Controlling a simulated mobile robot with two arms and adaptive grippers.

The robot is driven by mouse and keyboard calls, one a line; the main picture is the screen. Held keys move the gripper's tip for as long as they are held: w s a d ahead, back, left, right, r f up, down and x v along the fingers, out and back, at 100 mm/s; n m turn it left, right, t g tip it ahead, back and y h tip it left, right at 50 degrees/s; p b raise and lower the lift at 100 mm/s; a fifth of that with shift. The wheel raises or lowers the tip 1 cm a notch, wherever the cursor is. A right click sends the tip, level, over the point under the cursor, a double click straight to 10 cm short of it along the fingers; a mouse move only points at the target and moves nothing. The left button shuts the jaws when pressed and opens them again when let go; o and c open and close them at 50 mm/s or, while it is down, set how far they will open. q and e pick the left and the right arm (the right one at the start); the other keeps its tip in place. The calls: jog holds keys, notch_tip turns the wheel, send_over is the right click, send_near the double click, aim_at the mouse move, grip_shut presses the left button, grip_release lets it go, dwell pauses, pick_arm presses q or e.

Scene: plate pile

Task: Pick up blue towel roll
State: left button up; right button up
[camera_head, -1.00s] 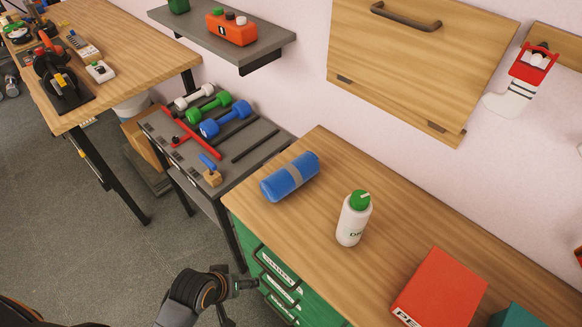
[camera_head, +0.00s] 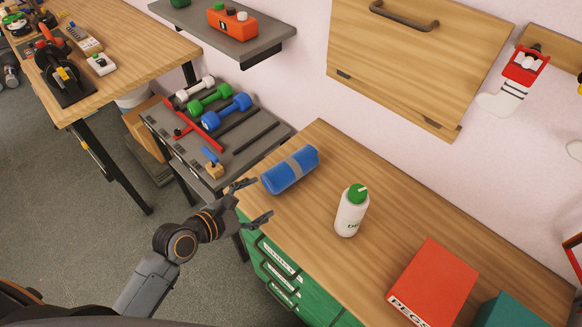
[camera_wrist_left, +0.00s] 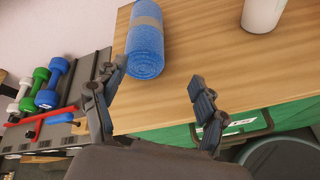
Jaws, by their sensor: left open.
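The blue towel roll (camera_head: 279,177) lies on its side on the wooden top of the green drawer cabinet, with a grey band around its middle. In the left wrist view the towel roll (camera_wrist_left: 147,55) is at the upper middle, its near end facing the camera. My left gripper (camera_head: 257,201) is open and empty at the cabinet's left edge, just short of the roll's near end. In the left wrist view its fingers (camera_wrist_left: 158,84) are spread apart, the left finger close beside the roll's end. I cannot tell whether it touches. My right gripper does not show.
A white bottle with a green cap (camera_head: 351,210) stands right of the roll. A red box (camera_head: 432,281) and a teal box (camera_head: 506,311) lie farther right. A grey rack with dumbbells (camera_head: 228,112) is at the left. The wooden top (camera_head: 395,222) is clear between bottle and wall.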

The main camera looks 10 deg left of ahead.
aim_at(288, 171)
pick_arm(q)
jog(key=n, duration=0.1)
jog(key=w+a+n, duration=0.1)
jog(key=shift+w+r+n+t, duration=0.2)
jog(key=shift+w+n+t, duration=0.1)
jog(key=shift+t, duration=0.1)
jog(key=x, duration=0.9)
jog(key=shift+r+p, duration=0.1)
jog(key=shift+p, duration=0.3)
jog(key=x, duration=0.4)
jog(key=shift+w+a, duration=0.15)
jog(key=shift+w, duration=0.05)
jog(key=shift+w+f, duration=0.2)
jog(key=shift+f, duration=0.1)
jog(key=shift+s, duration=0.1)
jog(key=shift+c, duration=0.8)
jog(key=shift+r, duration=0.1)
jog(key=c, duration=0.9)
jog(key=shift+r, duration=0.1)
